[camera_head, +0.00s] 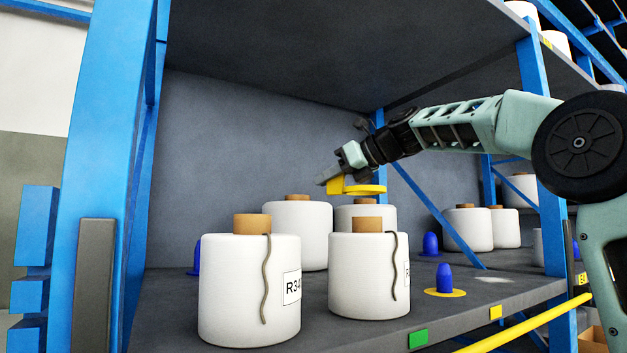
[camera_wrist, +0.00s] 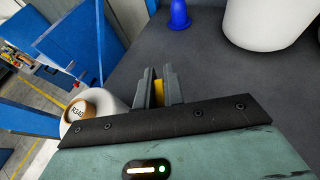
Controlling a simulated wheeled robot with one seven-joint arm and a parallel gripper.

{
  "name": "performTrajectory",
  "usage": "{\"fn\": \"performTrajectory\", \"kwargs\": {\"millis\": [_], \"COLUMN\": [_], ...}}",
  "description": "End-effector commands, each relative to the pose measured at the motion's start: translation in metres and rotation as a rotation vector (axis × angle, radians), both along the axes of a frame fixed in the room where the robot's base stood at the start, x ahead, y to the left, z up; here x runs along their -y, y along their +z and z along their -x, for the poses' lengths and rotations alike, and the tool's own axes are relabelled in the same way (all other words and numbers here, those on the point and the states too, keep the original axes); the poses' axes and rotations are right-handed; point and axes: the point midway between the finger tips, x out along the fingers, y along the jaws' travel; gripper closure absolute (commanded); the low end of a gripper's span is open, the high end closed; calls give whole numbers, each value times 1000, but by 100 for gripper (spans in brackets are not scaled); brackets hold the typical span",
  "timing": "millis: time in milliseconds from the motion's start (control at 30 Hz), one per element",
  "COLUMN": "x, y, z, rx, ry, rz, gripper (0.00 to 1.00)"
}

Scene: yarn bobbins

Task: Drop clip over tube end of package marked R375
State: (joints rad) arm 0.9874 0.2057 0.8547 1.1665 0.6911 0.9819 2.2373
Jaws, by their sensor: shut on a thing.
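My gripper (camera_head: 328,180) is shut on a yellow clip (camera_head: 366,190), which has a block-like grip and a flat round part. The clip hangs above the right-hand packages in the head view; its exact depth is unclear. In the wrist view a yellow sliver of it shows between my fingers (camera_wrist: 160,94). The front left package (camera_head: 232,300) has a label starting "R34". The front right package (camera_head: 358,285) has a label mostly turned away, starting "R". Both have brown tube ends and a hanging yarn tail. No label reading R375 is legible.
Two white packages stand behind, at back left (camera_head: 297,240) and back right (camera_head: 380,213). A blue peg (camera_head: 444,280) on a yellow disc stands on the shelf (camera_head: 500,292). A blue upright (camera_head: 95,180) bounds the left, and a shelf hangs overhead. A tube end (camera_wrist: 78,107) shows in the wrist view.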

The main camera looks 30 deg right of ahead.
Motion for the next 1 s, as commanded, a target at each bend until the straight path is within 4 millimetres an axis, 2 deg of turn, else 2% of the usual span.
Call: {"fn": "performTrajectory", "kwargs": {"millis": [433,733,1000], "x": [1,1,2], "y": [2,-29,-31], "z": [2,2,3], "rx": [-2,-3,-2], "ry": [-1,0,-1], "rz": [-1,-1,-1], "gripper": [100,100,100]}}
